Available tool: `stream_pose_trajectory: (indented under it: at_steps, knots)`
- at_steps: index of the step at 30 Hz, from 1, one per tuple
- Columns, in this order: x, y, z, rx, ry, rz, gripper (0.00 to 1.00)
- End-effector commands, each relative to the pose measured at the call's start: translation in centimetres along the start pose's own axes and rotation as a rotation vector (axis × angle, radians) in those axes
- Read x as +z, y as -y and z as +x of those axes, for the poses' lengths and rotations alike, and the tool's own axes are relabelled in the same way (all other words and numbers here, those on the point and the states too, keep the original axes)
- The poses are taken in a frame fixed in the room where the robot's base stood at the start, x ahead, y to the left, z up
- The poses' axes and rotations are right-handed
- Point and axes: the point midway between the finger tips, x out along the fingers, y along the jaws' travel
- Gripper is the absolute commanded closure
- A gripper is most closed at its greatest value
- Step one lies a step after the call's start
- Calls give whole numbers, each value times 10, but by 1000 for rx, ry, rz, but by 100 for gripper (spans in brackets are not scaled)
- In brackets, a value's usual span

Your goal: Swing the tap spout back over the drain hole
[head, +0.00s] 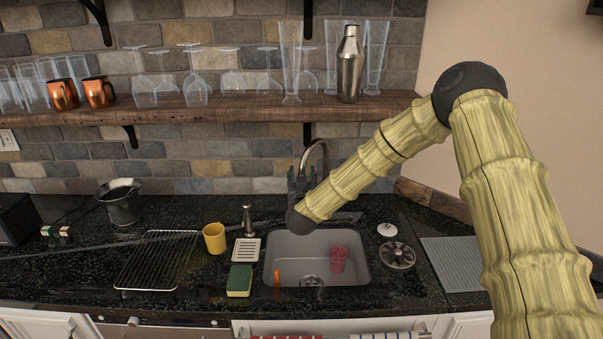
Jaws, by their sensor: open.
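The tap (316,146) is a curved metal pipe behind the sink, and its upper arch shows in the head view. Its lower part and spout end are mostly hidden by my gripper and arm. The drain hole (311,282) is a round metal fitting at the front of the grey sink basin (354,275). My gripper (301,176) is open, with dark fingers pointing up and away just left of and in front of the tap. I cannot tell whether it touches the tap.
A pink cup (338,259) and an orange item (277,285) are in the sink. A sponge (239,280), yellow mug (214,238), soap pump (248,220) and wire rack (158,260) stand left. A strainer (396,255) lies right. A shelf (215,108) with glasses hangs above.

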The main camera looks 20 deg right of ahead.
Motion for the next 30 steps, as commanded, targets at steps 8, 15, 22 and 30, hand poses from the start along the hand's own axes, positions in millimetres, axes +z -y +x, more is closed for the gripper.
stream_pose_trajectory:
  at_steps: [8,15,22,30]
  knots:
    - [0,0,5,0,0,0,52]
    - [0,0,5,0,0,0,74]
    - [0,0,5,0,0,0,100]
    - [2,11,3,-36,0,0,100]
